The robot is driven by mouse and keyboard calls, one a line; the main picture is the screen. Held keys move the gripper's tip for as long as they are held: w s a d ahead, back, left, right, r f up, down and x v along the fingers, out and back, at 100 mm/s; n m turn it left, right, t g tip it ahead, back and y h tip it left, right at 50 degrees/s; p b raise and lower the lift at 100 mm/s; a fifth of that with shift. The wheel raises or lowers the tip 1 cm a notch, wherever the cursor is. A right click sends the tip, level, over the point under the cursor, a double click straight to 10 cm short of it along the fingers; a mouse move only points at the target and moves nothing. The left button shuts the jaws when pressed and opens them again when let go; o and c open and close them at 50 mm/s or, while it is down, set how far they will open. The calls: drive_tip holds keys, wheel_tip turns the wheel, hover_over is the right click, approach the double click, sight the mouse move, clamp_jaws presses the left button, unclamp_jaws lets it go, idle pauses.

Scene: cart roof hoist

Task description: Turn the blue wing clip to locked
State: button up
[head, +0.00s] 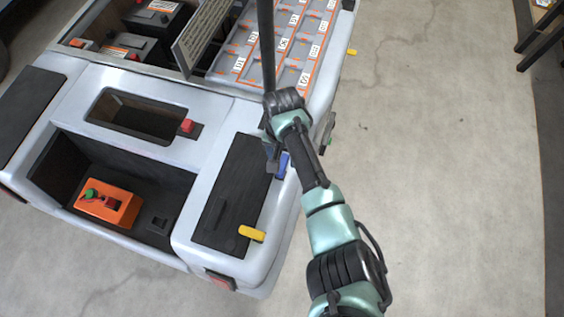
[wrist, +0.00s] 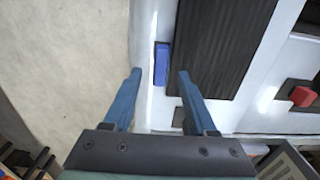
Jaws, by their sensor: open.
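The blue wing clip (head: 283,165) sits on the pale cart body beside the black ribbed pad, partly hidden by my arm in the head view. In the wrist view the blue wing clip (wrist: 162,64) is a short upright bar on the pale edge strip, just left of the pad. My gripper (wrist: 158,75) is open and empty, with its two blue fingers spread to either side of the clip's line. Whether the fingers are level with the clip or above it I cannot tell. In the head view my gripper's fingers (head: 271,152) are mostly hidden behind the wrist.
A yellow clip (head: 252,234) is at the pad's near end. The black pad (head: 233,190) lies beside the blue clip. A red knob (head: 187,126) and an orange box (head: 108,203) are further left. A tilted panel (head: 203,35) stands behind.

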sight(282, 166)
drive_tip(key=shift+w+f+b, duration=0.1)
drive_tip(key=shift+f+b, duration=0.4)
drive_tip(key=shift+f, duration=1.75)
clamp_jaws()
